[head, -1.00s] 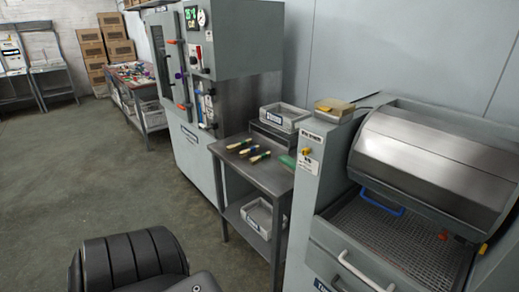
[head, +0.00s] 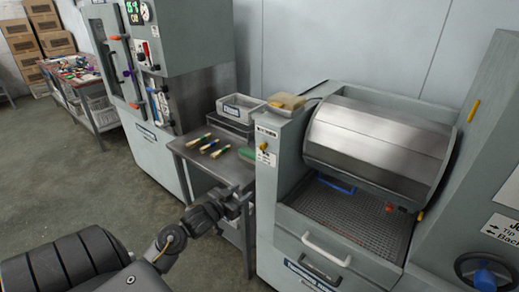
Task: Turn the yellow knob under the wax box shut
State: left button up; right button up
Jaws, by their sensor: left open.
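The yellow knob (head: 264,147) is small and sits on the narrow grey front panel of the machine with the rounded steel lid, between a label above and a small white plate below. The wax box (head: 287,101), a tan block with a yellowish top, rests above it on the machine's top. The knob's exact turn angle is too small to read. My left gripper (head: 238,198) is open, to the left of and below the knob, in front of the small steel table. It is apart from the knob. My right gripper is out of view.
The steel table (head: 222,174) holds several brushes (head: 210,144) and a grey bin (head: 241,106). The rounded lid (head: 375,141) stands over a mesh tray, with a white handle (head: 326,250) on the front below. A grey machine with a blue knob (head: 484,279) stands at right.

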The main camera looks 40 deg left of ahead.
pick_arm(q)
jog(key=m+t, duration=0.1)
jog(key=t, duration=0.1)
send_near(261, 148)
jog(key=s, duration=0.1)
jog(key=w, duration=0.3)
jog(key=w+p, duration=0.1)
jog(key=w, duration=0.2)
jog(key=w+p, duration=0.1)
jog(key=w, duration=0.3)
jog(key=shift+w+a+f, duration=0.15)
jog(key=shift+a, duration=0.25)
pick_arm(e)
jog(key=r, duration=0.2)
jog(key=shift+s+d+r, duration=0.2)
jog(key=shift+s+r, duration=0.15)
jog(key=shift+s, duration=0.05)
pick_arm(q)
jog(key=shift+c, duration=0.3)
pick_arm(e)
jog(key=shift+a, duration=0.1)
pick_arm(q)
grip_shut()
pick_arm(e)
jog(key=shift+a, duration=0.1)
